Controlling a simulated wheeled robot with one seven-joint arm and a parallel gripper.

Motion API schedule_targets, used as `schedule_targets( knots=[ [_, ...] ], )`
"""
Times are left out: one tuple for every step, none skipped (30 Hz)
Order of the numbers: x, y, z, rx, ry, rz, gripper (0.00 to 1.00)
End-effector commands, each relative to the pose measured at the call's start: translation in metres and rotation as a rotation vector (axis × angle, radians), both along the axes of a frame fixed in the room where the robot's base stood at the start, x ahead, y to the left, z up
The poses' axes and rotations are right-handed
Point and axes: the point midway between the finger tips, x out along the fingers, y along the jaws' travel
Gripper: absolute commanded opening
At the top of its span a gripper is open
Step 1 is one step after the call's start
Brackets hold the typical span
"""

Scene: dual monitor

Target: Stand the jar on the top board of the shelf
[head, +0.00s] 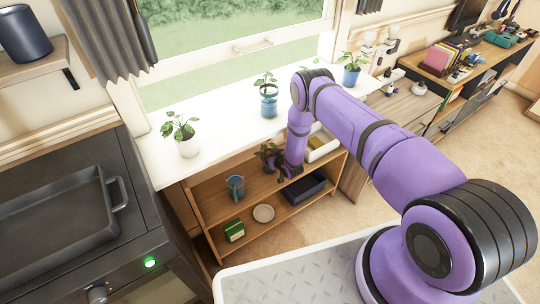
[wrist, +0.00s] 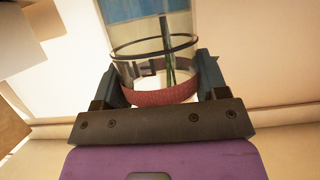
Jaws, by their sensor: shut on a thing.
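The jar (wrist: 150,50) shows in the wrist view as clear glass with a blue upper part, dark rings and a reddish band low down. A green stem shows in or through the glass. My gripper (wrist: 160,88) is shut on it, one finger on each side near the reddish band. In the head view my gripper (head: 287,173) is at the wooden shelf (head: 208,193) below the window. The jar is not clearly visible there. Dark leaves (head: 267,152) show beside my gripper; I cannot tell whether they belong to the jar.
A blue-green mug (head: 236,187), a green box (head: 234,231), a pale bowl (head: 263,213) and a dark tray (head: 304,188) occupy the shelf unit. Potted plants, including a white one (head: 188,146), stand on the white sill (head: 225,125). A stove (head: 75,225) stands at left.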

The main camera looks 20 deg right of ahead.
Motion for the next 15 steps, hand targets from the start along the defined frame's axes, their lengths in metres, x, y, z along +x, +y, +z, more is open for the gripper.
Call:
schedule_targets(
  knots=[
    [0.0007,0.0001,0.0009,0.001,-0.002,0.000,0.10],
    [0.0007,0.0000,0.0010,0.001,-0.002,0.000,0.10],
    [0.0006,0.0001,0.0010,0.001,-0.002,0.000,0.10],
    [0.0006,0.0001,0.0010,0.001,-0.002,0.000,0.10],
    [0.0006,0.0001,0.0009,0.001,-0.002,0.000,0.10],
    [0.0005,0.0001,0.0004,0.001,-0.002,0.000,0.10],
    [0.0004,0.0000,-0.0003,0.001,-0.002,0.000,0.10],
    [0.0004,0.0000,-0.0011,0.000,-0.001,0.000,0.10],
    [0.0004,0.0000,-0.0021,0.001,-0.002,0.000,0.10],
    [0.0001,0.0000,-0.0020,0.000,-0.001,0.000,0.73],
    [0.0002,0.0001,-0.0019,0.000,-0.001,0.000,0.80],
    [0.0002,0.0001,-0.0019,0.000,-0.001,0.000,0.90],
    [0.0002,0.0001,-0.0019,0.000,-0.001,0.000,0.92],
    [0.0002,0.0001,-0.0019,0.000,-0.001,0.000,0.92],
    [0.0001,0.0000,-0.0019,0.000,-0.001,0.000,0.92]
  ],
)
